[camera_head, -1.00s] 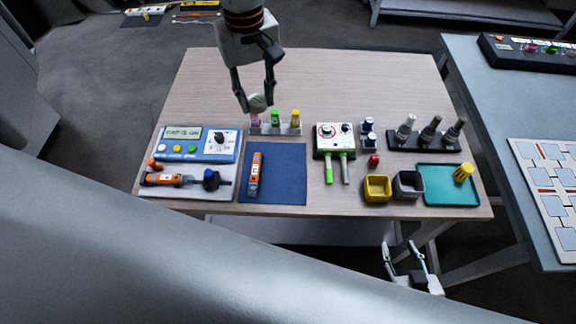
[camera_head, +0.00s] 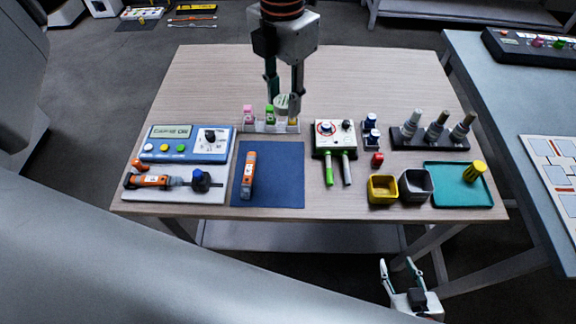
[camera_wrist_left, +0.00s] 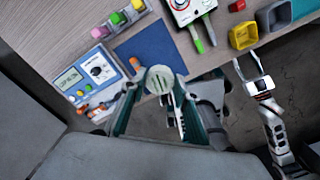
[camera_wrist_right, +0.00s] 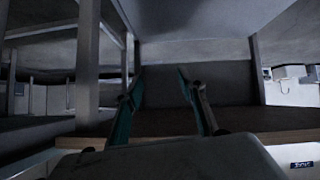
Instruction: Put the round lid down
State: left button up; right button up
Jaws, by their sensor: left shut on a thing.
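The round lid (camera_head: 282,102) is pale grey-white. My left gripper (camera_head: 284,104) is shut on it. In the head view the lid appears in front of or above the rack of coloured-capped vials, and I cannot tell its exact height. In the left wrist view the lid (camera_wrist_left: 160,79) sits between the fingertips, with grooves on its face, and appears over the area beside the blue mat (camera_wrist_left: 150,50). My right gripper (camera_head: 400,267) is open and empty, low in front of the table. Its fingers stand apart in the right wrist view (camera_wrist_right: 157,82).
The vial rack (camera_head: 262,127) stands behind the blue mat (camera_head: 285,170). A meter (camera_head: 188,143) is to the left, a white-faced control box (camera_head: 328,140) to the right. Yellow (camera_head: 382,189) and grey (camera_head: 415,186) bins and a teal tray (camera_head: 452,190) are at the right. The table's back (camera_head: 350,75) is clear.

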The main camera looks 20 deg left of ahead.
pick_arm(q)
jog(key=shift+d+f+n, duration=0.2)
jog(key=shift+d+n, duration=0.1)
jog(key=shift+n, duration=0.6)
jog(key=shift+f, duration=0.15)
jog(key=b, duration=0.2)
send_over(287, 166)
jog(key=shift+n, duration=0.3)
notch_tip(287, 166, down, 16)
jog(key=shift+w+r, duration=0.1)
jog(key=shift+r, duration=0.05)
jog(key=shift+f, duration=1.95)
jog(key=shift+f, duration=0.1)
jog(key=o, duration=0.6)
jog(key=shift+o, duration=1.2)
